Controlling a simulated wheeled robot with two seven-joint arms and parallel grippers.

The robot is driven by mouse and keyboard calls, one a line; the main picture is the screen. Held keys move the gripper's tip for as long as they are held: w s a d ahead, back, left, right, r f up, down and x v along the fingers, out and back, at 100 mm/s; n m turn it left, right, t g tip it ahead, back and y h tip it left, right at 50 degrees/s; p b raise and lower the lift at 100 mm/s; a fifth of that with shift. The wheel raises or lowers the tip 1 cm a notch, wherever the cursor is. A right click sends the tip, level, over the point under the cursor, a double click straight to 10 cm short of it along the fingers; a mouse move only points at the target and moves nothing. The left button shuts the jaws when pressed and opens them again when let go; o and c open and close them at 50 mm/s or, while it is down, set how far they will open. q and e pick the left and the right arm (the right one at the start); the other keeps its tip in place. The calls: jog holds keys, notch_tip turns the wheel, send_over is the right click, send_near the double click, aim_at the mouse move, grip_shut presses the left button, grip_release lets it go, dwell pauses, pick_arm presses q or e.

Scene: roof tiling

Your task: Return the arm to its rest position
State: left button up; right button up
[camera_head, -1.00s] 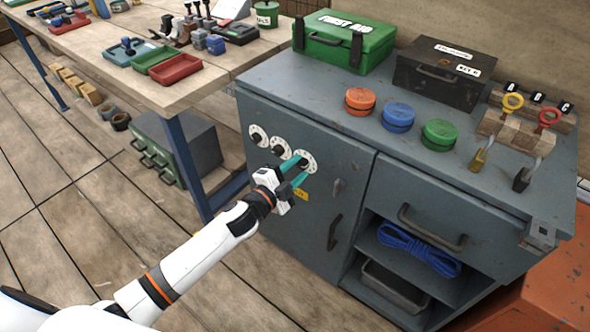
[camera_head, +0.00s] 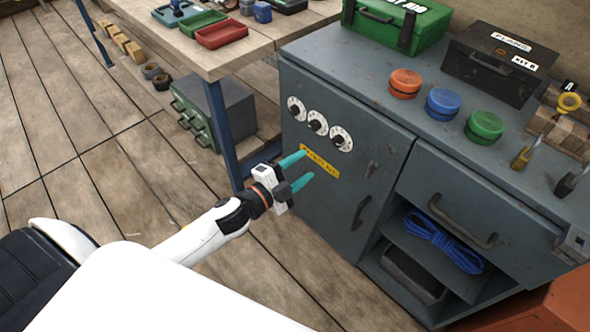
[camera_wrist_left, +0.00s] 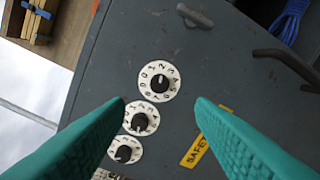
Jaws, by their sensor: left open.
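My left gripper (camera_head: 298,174) is open and empty, with teal fingers apart. In the head view it is in front of the grey cabinet (camera_head: 345,95), just below and left of the yellow label (camera_head: 320,161). Three white dials with black knobs are on the cabinet door: the left dial (camera_head: 296,108), the middle dial (camera_head: 317,123) and the right dial (camera_head: 340,137). In the left wrist view the dials, such as the middle one (camera_wrist_left: 141,118), show between the open fingers (camera_wrist_left: 160,135), with nothing held. My right gripper is not in view.
The cabinet door has a handle (camera_head: 361,212). Orange (camera_head: 405,83), blue (camera_head: 443,103) and green (camera_head: 484,127) round tins stand on the cabinet top. A wooden workbench (camera_head: 184,55) with trays is at the upper left. Open wooden floor (camera_head: 90,150) lies left of the cabinet.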

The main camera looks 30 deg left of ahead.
pick_arm(q)
jog(key=shift+v, duration=0.8)
